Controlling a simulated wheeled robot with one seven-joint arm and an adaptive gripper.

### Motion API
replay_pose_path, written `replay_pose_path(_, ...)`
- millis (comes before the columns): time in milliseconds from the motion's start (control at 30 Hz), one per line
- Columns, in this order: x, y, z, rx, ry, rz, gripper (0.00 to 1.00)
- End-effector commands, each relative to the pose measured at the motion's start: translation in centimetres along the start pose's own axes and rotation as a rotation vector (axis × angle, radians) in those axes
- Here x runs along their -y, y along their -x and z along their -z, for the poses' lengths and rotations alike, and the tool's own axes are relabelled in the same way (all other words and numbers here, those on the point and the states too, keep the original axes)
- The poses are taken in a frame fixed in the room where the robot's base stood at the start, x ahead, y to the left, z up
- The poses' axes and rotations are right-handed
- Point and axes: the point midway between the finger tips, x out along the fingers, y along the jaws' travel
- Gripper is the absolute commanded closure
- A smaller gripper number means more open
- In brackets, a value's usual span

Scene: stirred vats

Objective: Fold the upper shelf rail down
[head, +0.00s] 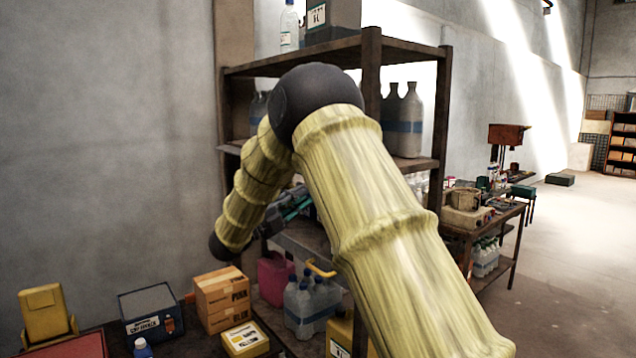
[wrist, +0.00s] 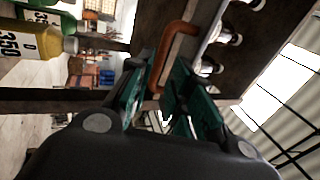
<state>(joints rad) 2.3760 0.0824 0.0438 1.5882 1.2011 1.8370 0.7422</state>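An orange-brown bent bar (wrist: 168,55), which looks like the shelf rail, runs along a shelf edge in the wrist view. Its near end reaches between the teal fingers of my gripper (wrist: 157,88). The fingers stand apart with gaps beside the bar, and I see no clear grip on it. In the head view my gripper (head: 290,207) shows partly at the middle level of the dark shelf rack (head: 371,75); my arm hides its fingertips and the upper rail. A yellow bar (head: 320,268) shows lower on the rack.
Grey bottles (head: 408,120) stand on the upper shelf, with a dark box (head: 333,20) on top. Below are jugs (head: 305,305), a pink canister (head: 273,277) and orange cartons (head: 222,298). A workbench (head: 480,220) stands to the right.

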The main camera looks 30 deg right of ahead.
Motion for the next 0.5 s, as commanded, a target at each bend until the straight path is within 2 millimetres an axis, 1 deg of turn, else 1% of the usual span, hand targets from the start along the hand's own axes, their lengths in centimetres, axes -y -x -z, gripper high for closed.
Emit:
replay_pose_path(33, 0.4, -1.1, 0.0, -0.001, 0.001, 0.000, 0.79)
replay_pose_path(200, 0.3, -3.7, 0.0, -0.001, 0.000, 0.000, 0.79)
replay_pose_path(333, 0.2, -5.2, 0.0, 0.001, 0.000, 0.000, 0.79)
replay_pose_path(500, 0.1, -6.2, 0.0, 0.001, 0.000, 0.000, 0.79)
